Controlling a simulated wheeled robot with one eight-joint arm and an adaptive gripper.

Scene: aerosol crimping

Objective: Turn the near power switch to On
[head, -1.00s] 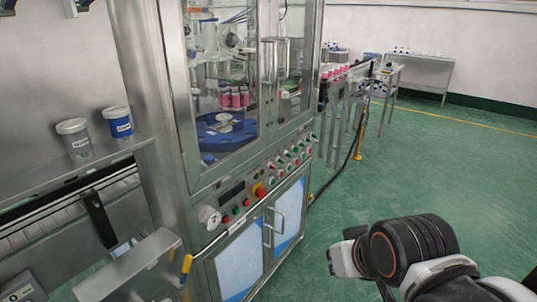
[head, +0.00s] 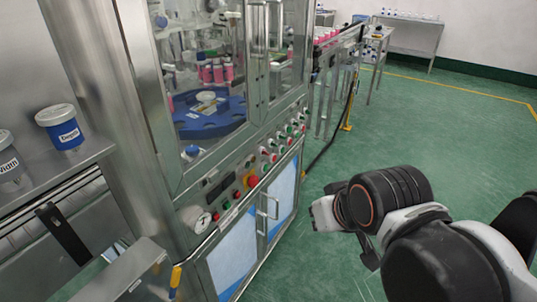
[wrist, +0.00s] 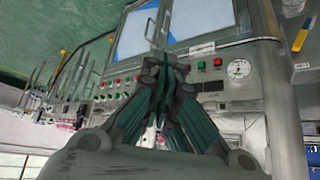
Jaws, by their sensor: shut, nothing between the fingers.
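A control panel (head: 222,184) runs along the front of the steel machine, with small red, green and white knobs or buttons and a red-on-yellow stop button (head: 250,181). I cannot tell which of these is the near power switch or read its position. In the wrist view the panel appears upside down, with red buttons and a round white gauge (wrist: 239,69) right of the fingers. My gripper (wrist: 165,52) is shut and empty there, its fingers overlapping part of the panel in the picture. In the head view my arm is at lower right, apart from the machine; the fingers cannot be made out.
Glass doors above the panel enclose a blue turntable (head: 210,122) and pink cans. A door handle (head: 268,210) sticks out below the panel. A shelf at left bears a blue-labelled tub (head: 60,127). A yellow-handled part (head: 175,277) is at lower left. Green floor (head: 415,120) is open at right.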

